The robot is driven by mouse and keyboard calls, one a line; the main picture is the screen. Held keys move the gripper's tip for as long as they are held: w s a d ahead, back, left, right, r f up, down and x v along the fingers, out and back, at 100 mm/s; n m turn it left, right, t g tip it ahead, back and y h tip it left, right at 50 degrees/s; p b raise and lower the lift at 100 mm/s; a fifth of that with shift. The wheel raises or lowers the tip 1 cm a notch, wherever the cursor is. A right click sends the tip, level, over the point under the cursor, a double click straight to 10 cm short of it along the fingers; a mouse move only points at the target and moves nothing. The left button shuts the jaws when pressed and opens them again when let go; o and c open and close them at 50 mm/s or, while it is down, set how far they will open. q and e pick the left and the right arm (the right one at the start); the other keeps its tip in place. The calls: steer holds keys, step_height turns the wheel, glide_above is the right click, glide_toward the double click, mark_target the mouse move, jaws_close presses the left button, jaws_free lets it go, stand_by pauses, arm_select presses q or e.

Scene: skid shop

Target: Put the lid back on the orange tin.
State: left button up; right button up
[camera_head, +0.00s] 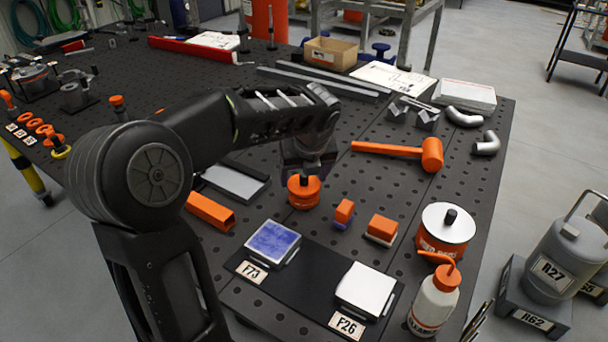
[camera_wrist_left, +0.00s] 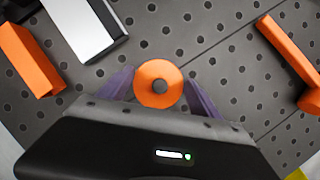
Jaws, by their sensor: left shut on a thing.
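The orange tin (camera_head: 304,197) stands on the dark perforated table, directly below my left gripper (camera_head: 308,172). In the left wrist view, the round orange lid (camera_wrist_left: 149,96) with a grey knob at its centre sits between the two purple fingers of my left gripper (camera_wrist_left: 160,84). The fingers are shut on the lid, one at each side. The lid is over the tin; I cannot tell whether it touches the rim. The tin's body is hidden in the wrist view. My right gripper is not in view.
An orange mallet (camera_head: 400,150) lies to the right. Orange blocks (camera_head: 381,230), a black mat (camera_head: 315,272), a white-lidded tin (camera_head: 447,224) and a squeeze bottle (camera_head: 433,300) stand nearer the front. A grey bar (camera_head: 236,184) and orange tube (camera_head: 210,211) lie left of the tin.

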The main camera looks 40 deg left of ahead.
arm_select(q)
steer(key=shift+f+p, duration=0.15)
steer(key=shift+p, duration=0.25)
stand_by(0.8)
steer(key=o, duration=1.4)
steer(key=shift+o, duration=0.3)
step_height(320, 180, up, 3)
steer(key=p, duration=0.3)
steer(key=shift+r+p, duration=2)
steer(key=shift+p, duration=0.05)
